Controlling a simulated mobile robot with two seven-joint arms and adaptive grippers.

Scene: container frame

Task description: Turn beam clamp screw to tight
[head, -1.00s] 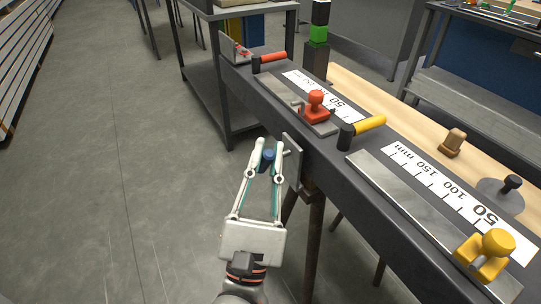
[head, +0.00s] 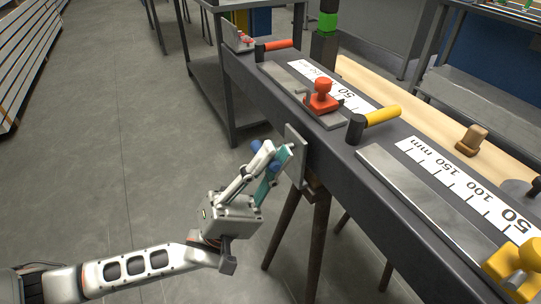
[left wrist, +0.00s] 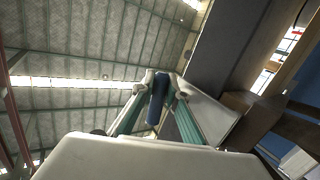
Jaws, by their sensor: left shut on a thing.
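The beam clamp is a grey metal plate (head: 297,155) at the near left side of the dark beam. Its screw has a blue handle (head: 257,146), partly covered by my fingers. My left gripper (head: 268,153) is shut on the blue handle beside the plate, with its fingers tilted to the upper right. In the left wrist view the blue handle (left wrist: 158,97) stands between the fingertips. The screw's shaft is mostly hidden. My right gripper is in neither view.
The dark beam (head: 340,150) carries a red clamp (head: 322,97), a yellow-handled hammer (head: 375,120), rulers and a yellow clamp (head: 515,268). Rusty legs (head: 318,240) stand below it.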

